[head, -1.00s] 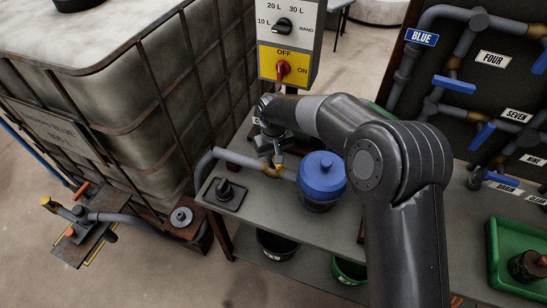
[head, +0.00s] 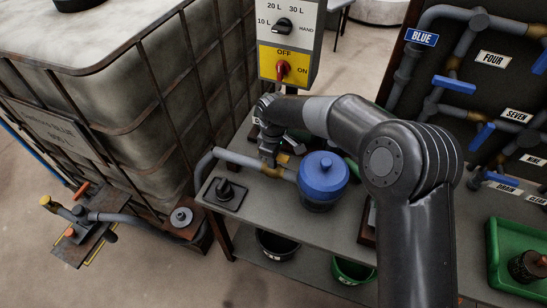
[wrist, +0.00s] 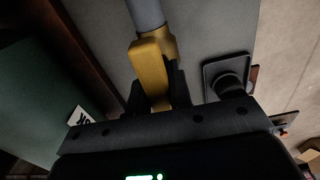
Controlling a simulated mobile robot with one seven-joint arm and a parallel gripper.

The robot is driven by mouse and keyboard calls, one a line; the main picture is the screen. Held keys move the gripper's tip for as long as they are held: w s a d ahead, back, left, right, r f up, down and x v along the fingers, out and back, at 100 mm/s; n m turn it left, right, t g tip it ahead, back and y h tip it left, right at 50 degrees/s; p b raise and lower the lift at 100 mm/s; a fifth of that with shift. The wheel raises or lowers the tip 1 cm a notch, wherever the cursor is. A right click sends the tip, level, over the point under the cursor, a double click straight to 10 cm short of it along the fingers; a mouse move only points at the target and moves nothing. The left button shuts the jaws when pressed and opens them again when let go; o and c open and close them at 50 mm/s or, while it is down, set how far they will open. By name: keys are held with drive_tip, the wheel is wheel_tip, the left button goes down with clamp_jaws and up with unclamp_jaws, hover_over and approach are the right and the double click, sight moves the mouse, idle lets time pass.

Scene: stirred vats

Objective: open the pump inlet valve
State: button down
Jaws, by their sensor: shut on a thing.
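The pump inlet valve has a brass body (head: 272,171) on the grey pipe (head: 235,158) that leads to the blue-lidded pump (head: 322,175). Its yellow lever (wrist: 150,72) lies between my gripper's dark fingers in the wrist view, and part of it shows in the head view (head: 283,158). My gripper (wrist: 158,95) is shut on the lever. In the head view my gripper (head: 269,154) is directly above the valve and hides part of it. The lever's far end is hidden between the fingers. I cannot tell its exact angle to the pipe.
A black fitting on a square plate (head: 228,193) stands on the bench left of the pump. The caged tank (head: 120,90) is close on the left. A switch box (head: 287,45) stands behind. The pipe panel (head: 480,85) and a green tray (head: 497,275) are at right.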

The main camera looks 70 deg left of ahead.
drive_tip(key=shift+n, duration=0.3)
drive_tip(key=c, duration=1.3)
unclamp_jaws()
drive_tip(key=shift+r, duration=0.1)
wheel_tip(320, 180, up, 11)
drive_tip(key=shift+f, duration=0.2)
